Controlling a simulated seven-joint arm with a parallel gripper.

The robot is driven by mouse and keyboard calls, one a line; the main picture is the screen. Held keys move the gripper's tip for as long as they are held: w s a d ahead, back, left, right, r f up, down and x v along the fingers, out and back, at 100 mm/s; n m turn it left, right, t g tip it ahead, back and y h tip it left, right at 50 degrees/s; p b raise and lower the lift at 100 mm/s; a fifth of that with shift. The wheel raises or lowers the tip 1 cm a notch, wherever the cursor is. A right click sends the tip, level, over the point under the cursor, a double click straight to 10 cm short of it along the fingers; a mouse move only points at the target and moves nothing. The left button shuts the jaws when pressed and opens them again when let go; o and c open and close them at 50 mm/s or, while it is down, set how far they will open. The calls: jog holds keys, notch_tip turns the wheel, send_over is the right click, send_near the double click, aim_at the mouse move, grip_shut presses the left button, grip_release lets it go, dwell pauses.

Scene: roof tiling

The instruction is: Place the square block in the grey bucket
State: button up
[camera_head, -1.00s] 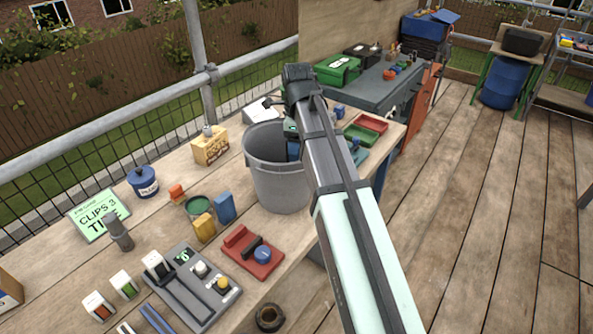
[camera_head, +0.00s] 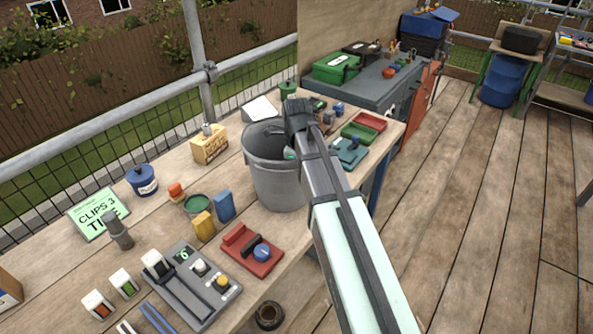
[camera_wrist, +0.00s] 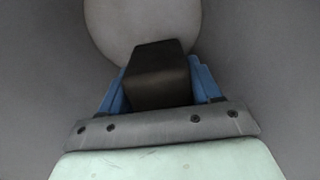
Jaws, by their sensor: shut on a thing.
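The grey bucket (camera_head: 278,188) stands upright on the wooden bench, in the middle of the head view. My arm reaches over its right rim and hides part of the opening. In the wrist view, my gripper (camera_wrist: 157,88) has its blue fingers shut on a dark square block (camera_wrist: 158,62). Smooth grey bucket walls (camera_wrist: 40,70) surround the gripper, and a pale round area, apparently the bucket's floor, lies beyond the block. The block is inside the bucket; I cannot tell whether it touches the floor. The bucket's wall hides the block in the head view.
A yellow box (camera_head: 209,147) stands left of the bucket. A blue block (camera_head: 224,206), a yellow block (camera_head: 203,226) and a red fixture (camera_head: 252,251) lie in front-left of it. Red and green trays (camera_head: 370,124) lie behind my arm to the right.

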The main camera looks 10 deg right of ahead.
jog(key=shift+f, duration=0.55)
jog(key=o, duration=1)
jog(key=shift+c, duration=0.2)
jog(key=shift+r, duration=0.1)
notch_tip(320, 180, up, 13)
dwell(0.3)
